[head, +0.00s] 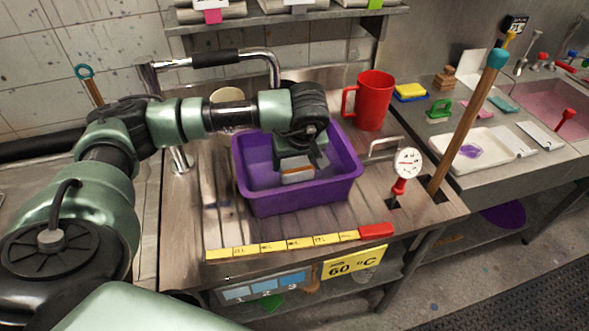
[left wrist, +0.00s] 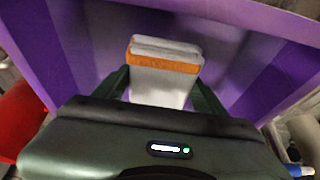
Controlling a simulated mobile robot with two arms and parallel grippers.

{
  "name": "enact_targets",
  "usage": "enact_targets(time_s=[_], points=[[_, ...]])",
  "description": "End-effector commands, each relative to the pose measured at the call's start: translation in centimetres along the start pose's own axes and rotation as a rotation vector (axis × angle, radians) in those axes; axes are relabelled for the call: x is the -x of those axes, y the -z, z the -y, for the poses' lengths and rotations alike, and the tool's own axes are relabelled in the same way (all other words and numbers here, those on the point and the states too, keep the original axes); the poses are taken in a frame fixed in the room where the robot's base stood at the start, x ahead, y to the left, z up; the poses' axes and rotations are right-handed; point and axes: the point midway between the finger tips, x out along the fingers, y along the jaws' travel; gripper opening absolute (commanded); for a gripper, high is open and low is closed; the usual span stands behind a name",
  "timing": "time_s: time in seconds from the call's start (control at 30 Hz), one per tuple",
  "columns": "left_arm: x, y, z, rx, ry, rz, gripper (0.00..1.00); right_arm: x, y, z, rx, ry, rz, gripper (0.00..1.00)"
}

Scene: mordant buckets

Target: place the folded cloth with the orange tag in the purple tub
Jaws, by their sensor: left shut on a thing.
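The purple tub (head: 259,198) stands on the wooden slatted drainboard in the middle of the head view. My left gripper (head: 297,165) reaches down inside the tub, within its walls. It is shut on a folded white cloth (head: 297,176) with an orange tag. In the left wrist view the cloth (left wrist: 160,85) sits between the two fingers, with its orange band (left wrist: 163,62) across it and the purple walls of the tub (left wrist: 262,75) around it. Whether the cloth touches the tub floor I cannot tell. My right gripper is not in view.
A red jug (head: 375,101) stands behind the tub on the right. A dial thermometer (head: 408,163) and a tall wooden stick (head: 468,122) stand to the right. A yellow marked strip (head: 287,244) runs along the front edge. A metal tap (head: 274,66) arches behind.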

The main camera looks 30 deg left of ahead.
Motion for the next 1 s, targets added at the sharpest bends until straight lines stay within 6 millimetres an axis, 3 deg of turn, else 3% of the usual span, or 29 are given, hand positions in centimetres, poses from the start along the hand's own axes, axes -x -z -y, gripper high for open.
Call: enact_targets(time_s=[0.3, 0.73, 0.77, 0.8, 1.0], points=[[-3.7, -1.6, 0.1, -0.001, 0.002, 0.0, 0.29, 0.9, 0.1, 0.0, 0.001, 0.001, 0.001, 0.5], [-4.5, -1.9, 0.0, -0.001, -0.001, 0.0, 0.29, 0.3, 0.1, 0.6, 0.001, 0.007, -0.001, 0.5], [-4.3, -1.8, 0.0, -0.001, 0.0, 0.0, 0.79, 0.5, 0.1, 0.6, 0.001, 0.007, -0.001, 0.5], [-4.3, -1.8, 0.0, -0.001, 0.0, 0.0, 0.9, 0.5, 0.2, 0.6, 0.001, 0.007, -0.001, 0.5], [-4.3, -1.8, 0.0, -0.001, 0.0, 0.0, 0.92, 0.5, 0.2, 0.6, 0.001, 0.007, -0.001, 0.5]])
